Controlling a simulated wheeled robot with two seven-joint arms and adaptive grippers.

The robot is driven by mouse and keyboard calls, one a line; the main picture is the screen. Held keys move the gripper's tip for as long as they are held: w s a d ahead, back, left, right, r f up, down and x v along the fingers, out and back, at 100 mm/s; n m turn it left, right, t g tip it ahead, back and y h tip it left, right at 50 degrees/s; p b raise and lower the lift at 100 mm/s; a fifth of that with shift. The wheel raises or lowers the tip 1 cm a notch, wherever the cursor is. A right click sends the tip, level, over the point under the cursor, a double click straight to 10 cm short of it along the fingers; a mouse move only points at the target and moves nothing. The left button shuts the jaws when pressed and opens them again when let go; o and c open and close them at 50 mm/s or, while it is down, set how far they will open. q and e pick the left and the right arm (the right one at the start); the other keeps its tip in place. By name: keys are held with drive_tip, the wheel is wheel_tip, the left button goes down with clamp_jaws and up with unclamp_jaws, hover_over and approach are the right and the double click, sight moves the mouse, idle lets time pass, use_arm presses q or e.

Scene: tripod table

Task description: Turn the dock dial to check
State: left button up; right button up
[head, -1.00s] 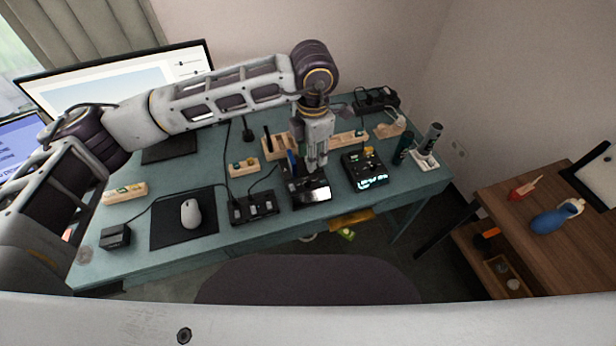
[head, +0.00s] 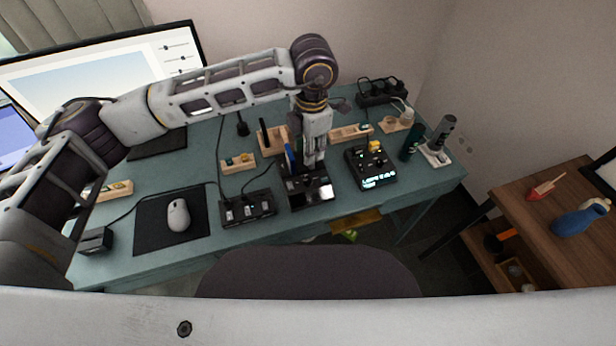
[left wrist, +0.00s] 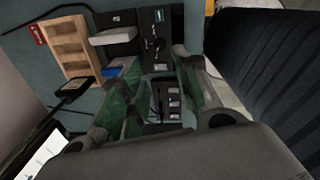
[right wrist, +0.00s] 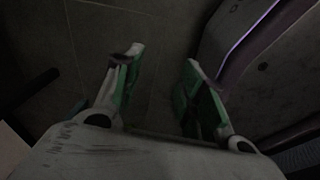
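A black dock (head: 311,193) with a glossy front plate sits on the teal table near its front edge. My left gripper (head: 315,163) points down over the back part of this dock in the head view. In the left wrist view the left gripper (left wrist: 158,88) has its green-padded fingers apart, with the dark dock panel (left wrist: 154,27) and its small pale labels beyond and between them. I cannot make out clearly which part is the dial or where its pointer stands, nor whether the fingers touch it. My right gripper (right wrist: 163,62) is open and empty, away from the table.
A black box with a lit display (head: 372,172) stands right of the dock, a black switch strip (head: 247,209) left of it. Wooden holders (head: 272,141) stand behind. A mouse (head: 178,215) lies on a black mat. A chair back (head: 308,272) is in front.

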use_arm(q)
approach(308, 181)
drive_tip(key=f, duration=0.6)
drive_tip(key=shift+w+a+f+p, duration=0.1)
drive_tip(key=shift+w+p, duration=0.1)
drive_tip(key=shift+p, duration=0.15)
drive_tip(key=shift+f, duration=0.7)
drive_tip(key=shift+w+f, duration=0.1)
drive_tip(key=shift+f, duration=0.25)
drive_tip(key=c, duration=0.6)
clamp_jaws()
use_arm(e)
drive_tip(key=shift+s+r, duration=0.2)
drive_tip(key=shift+s, duration=0.15)
drive_tip(key=shift+f, duration=0.1)
